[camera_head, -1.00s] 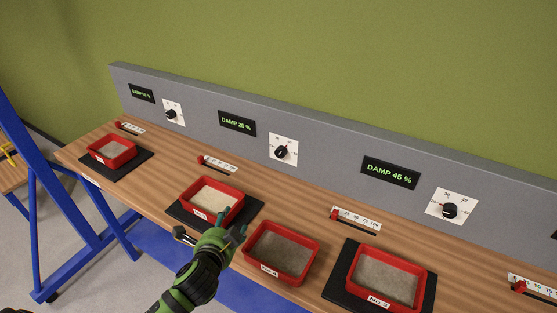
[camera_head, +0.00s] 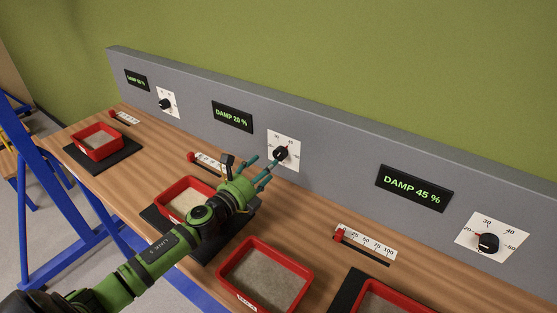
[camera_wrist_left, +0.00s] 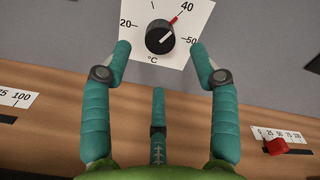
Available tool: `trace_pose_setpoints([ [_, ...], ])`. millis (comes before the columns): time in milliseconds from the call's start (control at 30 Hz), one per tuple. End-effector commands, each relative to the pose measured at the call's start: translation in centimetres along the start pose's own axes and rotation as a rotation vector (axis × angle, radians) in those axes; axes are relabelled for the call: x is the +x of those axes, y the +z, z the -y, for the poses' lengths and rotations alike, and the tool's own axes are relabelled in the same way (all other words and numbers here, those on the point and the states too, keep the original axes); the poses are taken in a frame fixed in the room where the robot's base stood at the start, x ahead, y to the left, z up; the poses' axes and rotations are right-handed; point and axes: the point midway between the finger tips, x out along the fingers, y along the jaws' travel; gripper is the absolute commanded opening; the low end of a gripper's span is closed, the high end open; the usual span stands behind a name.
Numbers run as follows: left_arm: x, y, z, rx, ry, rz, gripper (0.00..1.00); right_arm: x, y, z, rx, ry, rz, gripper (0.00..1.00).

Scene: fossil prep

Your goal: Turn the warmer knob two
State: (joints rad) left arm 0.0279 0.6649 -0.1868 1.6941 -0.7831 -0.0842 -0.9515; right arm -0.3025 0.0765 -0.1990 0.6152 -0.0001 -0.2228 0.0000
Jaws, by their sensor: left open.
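The black knob (camera_head: 281,153) in the middle of the head view sits on a white dial plate on the grey panel, beside the middle damp display (camera_head: 232,117). In the left wrist view the same knob (camera_wrist_left: 160,37) has its white line pointing up and right, between 40 and 50. A red mark (camera_wrist_left: 174,20) lies near 40. My left gripper (camera_head: 264,167) is open, its teal fingers pointing at this knob. In the wrist view the fingertips stand apart on either side of the knob, with no contact visible. My right gripper is not in view.
Other dials (camera_head: 166,104) and (camera_head: 487,243) flank this one. Red sliders on scales (camera_head: 338,235) lie along the wooden bench (camera_head: 150,170).

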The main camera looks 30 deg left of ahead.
Motion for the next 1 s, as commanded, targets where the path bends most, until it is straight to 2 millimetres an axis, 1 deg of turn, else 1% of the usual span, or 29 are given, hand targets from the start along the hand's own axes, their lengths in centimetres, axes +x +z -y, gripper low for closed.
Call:
trace_pose_setpoints([
  [33,0.8,0.3,0.3,-0.002,-0.002,0.003,0.61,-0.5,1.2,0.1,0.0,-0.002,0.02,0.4],
  [67,1.3,0.3,0.4,-0.003,-0.002,0.003,0.61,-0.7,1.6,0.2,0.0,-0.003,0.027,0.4],
  [100,1.9,0.3,0.3,-0.004,0.0,0.003,0.61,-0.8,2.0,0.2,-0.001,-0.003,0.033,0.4],
  [167,2.8,0.3,0.3,-0.005,-0.001,0.004,0.61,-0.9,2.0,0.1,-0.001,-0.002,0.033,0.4],
  [233,3.8,0.3,0.3,-0.004,-0.001,0.002,0.61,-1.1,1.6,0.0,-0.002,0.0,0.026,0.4],
  [300,4.5,0.2,0.2,-0.004,0.0,0.003,0.61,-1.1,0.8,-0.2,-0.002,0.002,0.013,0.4],
  [400,5.3,0.2,0.2,-0.003,-0.001,0.002,0.61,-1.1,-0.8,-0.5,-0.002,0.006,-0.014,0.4],
  [500,5.7,0.1,0.2,-0.003,0.0,0.001,0.61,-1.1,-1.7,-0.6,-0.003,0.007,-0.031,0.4],
  [600,5.8,0.1,0.2,-0.003,0.0,0.0,0.61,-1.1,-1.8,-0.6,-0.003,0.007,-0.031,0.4],
  [767,5.8,0.1,0.1,-0.003,0.0,0.0,0.61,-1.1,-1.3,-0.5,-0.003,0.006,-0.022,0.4],
  [800,5.8,0.1,0.1,-0.003,0.0,0.0,0.45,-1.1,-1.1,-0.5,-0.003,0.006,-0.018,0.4],
  [867,5.8,0.1,0.1,-0.003,0.0,0.0,0.21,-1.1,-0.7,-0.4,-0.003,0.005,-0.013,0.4],
  [900,5.8,0.1,0.1,-0.003,0.0,0.0,0.05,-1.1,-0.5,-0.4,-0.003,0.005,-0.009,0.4],
  [1000,5.8,0.0,0.2,-0.003,-0.001,0.0,0.04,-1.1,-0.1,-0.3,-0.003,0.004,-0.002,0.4],
])
